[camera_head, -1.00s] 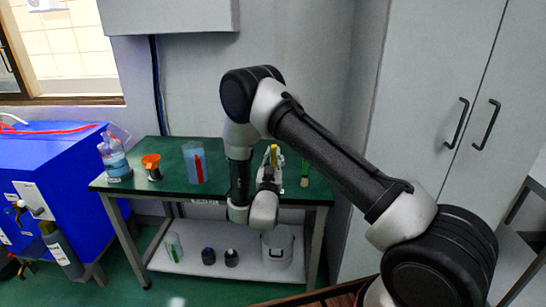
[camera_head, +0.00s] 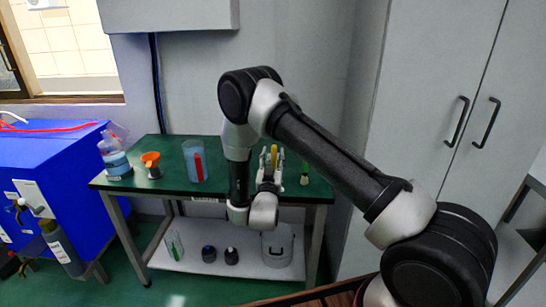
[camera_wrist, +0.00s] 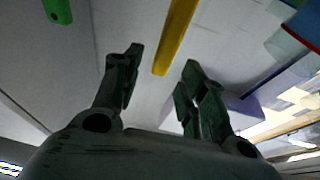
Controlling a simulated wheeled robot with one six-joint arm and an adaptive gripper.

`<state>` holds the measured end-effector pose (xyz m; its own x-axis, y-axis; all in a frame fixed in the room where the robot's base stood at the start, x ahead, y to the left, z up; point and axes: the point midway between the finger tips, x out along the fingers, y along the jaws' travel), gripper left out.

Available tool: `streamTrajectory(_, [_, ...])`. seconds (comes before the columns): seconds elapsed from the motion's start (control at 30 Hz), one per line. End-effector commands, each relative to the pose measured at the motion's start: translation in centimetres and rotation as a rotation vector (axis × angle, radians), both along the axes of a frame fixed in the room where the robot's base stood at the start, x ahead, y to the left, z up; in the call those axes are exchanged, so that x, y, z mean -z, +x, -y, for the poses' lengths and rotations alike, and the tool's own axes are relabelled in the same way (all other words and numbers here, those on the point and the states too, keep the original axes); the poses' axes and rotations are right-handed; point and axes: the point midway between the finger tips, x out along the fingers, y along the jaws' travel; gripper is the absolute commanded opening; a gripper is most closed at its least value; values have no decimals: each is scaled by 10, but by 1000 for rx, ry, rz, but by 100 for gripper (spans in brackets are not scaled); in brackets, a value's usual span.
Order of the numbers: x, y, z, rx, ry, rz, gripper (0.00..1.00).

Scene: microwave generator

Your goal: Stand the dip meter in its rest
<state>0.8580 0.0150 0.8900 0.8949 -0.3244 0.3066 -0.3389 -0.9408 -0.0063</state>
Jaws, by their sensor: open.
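A slim yellow stick (camera_head: 274,152), which may be the dip meter, shows upright on the green table, just beyond my gripper (camera_head: 269,176). In the wrist view the yellow stick (camera_wrist: 176,35) appears between and past the fingertips of my gripper (camera_wrist: 163,60). The fingers are spread, and I see no contact with the stick. Its lower part is hidden behind the gripper in the head view. A green-topped item (camera_head: 305,168) stands to the right; its green part (camera_wrist: 58,11) is at upper left in the wrist view. I cannot tell which thing is the rest.
On the table (camera_head: 222,180) are a blue beaker with a red strip (camera_head: 189,170), an orange funnel on a jar (camera_head: 151,161) and a clear bottle (camera_head: 114,161). A lower shelf (camera_head: 190,262) holds several vessels. A grey cabinet (camera_head: 430,90) stands at right.

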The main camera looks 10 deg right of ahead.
Motion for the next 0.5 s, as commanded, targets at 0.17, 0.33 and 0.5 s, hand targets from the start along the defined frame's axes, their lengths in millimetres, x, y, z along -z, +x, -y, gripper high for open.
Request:
streamTrajectory(0.17, [11,-30,-13,-5,-3,-4,42])
streamTrajectory(0.33, [23,-65,-25,-4,-3,-4,42])
streamTrajectory(0.5, [31,-90,-34,-2,-2,-2,42])
